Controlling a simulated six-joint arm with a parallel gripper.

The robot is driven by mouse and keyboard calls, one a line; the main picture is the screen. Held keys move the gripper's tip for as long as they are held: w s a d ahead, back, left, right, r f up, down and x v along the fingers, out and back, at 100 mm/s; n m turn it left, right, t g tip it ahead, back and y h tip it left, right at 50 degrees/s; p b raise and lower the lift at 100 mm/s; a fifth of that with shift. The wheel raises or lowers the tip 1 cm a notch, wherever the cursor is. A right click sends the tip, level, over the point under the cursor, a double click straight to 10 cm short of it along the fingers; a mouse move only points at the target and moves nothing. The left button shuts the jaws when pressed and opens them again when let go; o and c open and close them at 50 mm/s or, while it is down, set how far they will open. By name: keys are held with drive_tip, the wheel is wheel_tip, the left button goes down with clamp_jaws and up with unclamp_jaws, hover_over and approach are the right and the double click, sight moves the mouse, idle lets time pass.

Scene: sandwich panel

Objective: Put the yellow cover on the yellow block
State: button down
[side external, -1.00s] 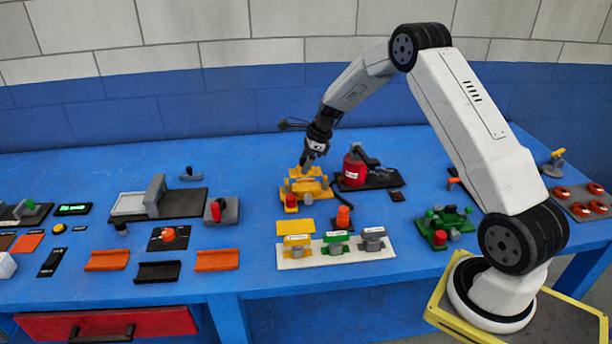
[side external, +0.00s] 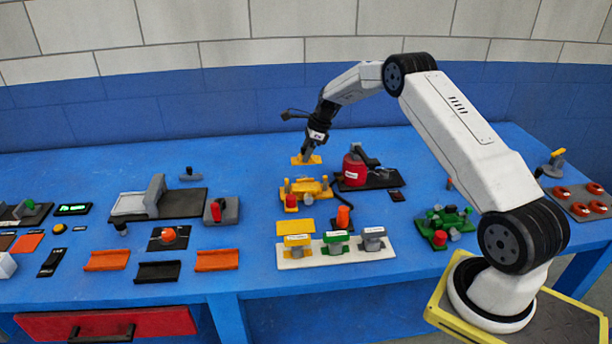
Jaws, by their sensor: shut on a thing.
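The yellow block (side external: 318,190) sits on the blue table at the middle, with small posts on it and a red knob at its front left. My gripper (side external: 307,155) is above and a little behind the block. It is shut on a flat yellow cover (side external: 306,161), held apart from the block. The jaws are small in this view, so the exact grip on the cover is hard to see.
A red canister (side external: 353,170) on a black base stands right of the block. A white rack (side external: 292,254) with yellow, green and grey handled pieces lies in front. A green block (side external: 446,222) is at the right.

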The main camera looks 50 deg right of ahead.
drive_tip(key=shift+f, duration=0.25)
approach(300, 187)
drive_tip(key=shift+w+a+f, duration=0.45)
drive_tip(key=shift+w+a, duration=0.15)
drive_tip(key=shift+w, duration=0.1)
drive_tip(key=shift+f, duration=2.05)
idle(2.9)
unclamp_jaws()
drive_tip(key=shift+r, duration=0.15)
drive_tip(key=shift+r, duration=4.1)
